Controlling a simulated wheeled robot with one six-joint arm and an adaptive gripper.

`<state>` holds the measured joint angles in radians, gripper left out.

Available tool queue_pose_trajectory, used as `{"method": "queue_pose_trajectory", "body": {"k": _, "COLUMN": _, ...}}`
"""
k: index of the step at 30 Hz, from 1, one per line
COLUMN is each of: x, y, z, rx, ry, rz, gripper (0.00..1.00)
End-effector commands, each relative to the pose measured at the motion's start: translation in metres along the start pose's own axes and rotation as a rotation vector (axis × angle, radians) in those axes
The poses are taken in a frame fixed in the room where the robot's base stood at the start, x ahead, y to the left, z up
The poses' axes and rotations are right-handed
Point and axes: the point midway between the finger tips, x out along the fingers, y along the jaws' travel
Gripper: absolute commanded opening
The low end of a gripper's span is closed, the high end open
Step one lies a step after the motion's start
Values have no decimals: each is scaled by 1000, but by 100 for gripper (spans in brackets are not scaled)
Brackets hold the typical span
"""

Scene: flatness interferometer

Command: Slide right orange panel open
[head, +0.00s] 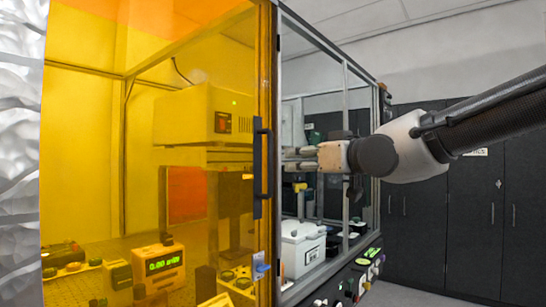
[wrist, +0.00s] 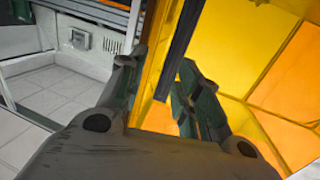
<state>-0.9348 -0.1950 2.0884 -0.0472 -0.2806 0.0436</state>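The right orange panel (head: 225,120) is a tall translucent amber sheet in the head view, with a black vertical handle (head: 262,168) near its right edge. In the wrist view the panel (wrist: 225,40) fills the right side, and its dark handle bar (wrist: 182,48) runs down between my fingers. My gripper (head: 288,160) is just right of the handle in the head view. In the wrist view my gripper (wrist: 158,88) is open, its two dark fingers well apart, with the panel's edge strip between them. Contact with the handle cannot be told.
Inside the enclosure are a yellow-tinted instrument (head: 203,115) and a small green-digit display box (head: 158,265). To the right are a metal frame post (head: 375,150), a white box (head: 302,248) and a control strip with knobs (head: 355,285). Dark cabinets (head: 475,210) stand behind.

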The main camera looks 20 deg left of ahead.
Motion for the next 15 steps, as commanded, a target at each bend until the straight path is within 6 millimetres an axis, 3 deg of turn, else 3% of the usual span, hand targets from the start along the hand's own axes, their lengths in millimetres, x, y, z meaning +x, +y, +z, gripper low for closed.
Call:
{"method": "queue_pose_trajectory", "body": {"k": 3, "x": 16, "y": -19, "z": -10, "rx": -1, "ry": 40, "rz": -35, "gripper": 34}}
{"method": "queue_pose_trajectory", "body": {"k": 15, "x": 76, "y": -21, "z": -13, "rx": -1, "ry": 43, "rz": -34, "gripper": 34}}
